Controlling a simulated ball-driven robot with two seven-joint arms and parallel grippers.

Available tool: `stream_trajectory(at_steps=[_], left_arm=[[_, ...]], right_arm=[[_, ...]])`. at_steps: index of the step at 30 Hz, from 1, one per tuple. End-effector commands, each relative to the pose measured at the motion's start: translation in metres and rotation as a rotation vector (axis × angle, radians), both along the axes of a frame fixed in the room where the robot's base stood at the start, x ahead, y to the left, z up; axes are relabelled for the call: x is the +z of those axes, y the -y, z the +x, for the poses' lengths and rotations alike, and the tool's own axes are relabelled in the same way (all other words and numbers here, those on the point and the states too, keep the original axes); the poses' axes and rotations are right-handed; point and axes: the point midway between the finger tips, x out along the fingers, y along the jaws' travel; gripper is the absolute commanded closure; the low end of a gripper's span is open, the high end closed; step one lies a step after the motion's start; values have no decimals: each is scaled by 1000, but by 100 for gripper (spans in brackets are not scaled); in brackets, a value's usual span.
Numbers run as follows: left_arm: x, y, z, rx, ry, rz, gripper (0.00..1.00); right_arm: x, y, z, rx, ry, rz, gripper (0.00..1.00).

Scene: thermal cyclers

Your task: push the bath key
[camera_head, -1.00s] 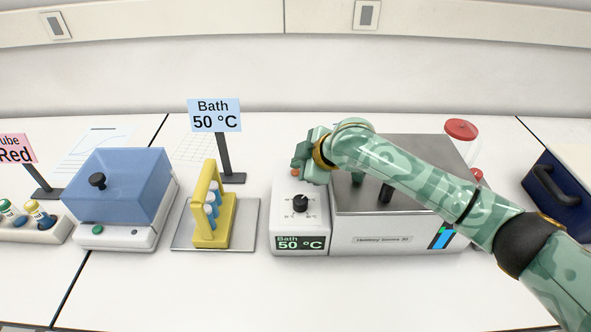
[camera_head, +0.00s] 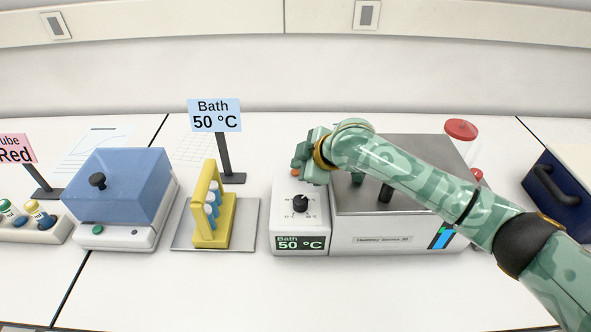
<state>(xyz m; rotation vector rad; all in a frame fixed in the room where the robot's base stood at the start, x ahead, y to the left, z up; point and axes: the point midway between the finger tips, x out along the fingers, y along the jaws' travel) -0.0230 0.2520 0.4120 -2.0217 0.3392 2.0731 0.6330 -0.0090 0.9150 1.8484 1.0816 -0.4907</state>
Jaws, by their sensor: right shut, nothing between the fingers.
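The water bath (camera_head: 385,230) stands right of centre, with a white control panel (camera_head: 286,218) on its left side. The panel carries a black dial (camera_head: 300,203) and a display (camera_head: 300,243) reading "Bath 50 °C". A small orange-red key (camera_head: 295,173) shows at the back of the panel, partly hidden by my right gripper (camera_head: 298,168). My right gripper is shut and empty, its tips at or just over the key; I cannot tell whether they touch. My left gripper is not in view.
A "Bath 50 °C" sign (camera_head: 214,115) stands behind a yellow tube rack (camera_head: 212,235) on a grey plate. A blue-lidded device (camera_head: 120,185) stands further left. A red-capped bottle (camera_head: 461,130) and dark blue box (camera_head: 560,195) are at right. The front bench is clear.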

Motion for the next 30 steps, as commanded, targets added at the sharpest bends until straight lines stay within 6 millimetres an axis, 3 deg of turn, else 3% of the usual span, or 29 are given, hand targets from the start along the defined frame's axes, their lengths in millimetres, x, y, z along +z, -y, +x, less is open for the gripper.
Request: stream_trajectory(at_steps=[30], left_arm=[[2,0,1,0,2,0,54]], right_arm=[[-21,0,-3,-2,-15,0,100]])
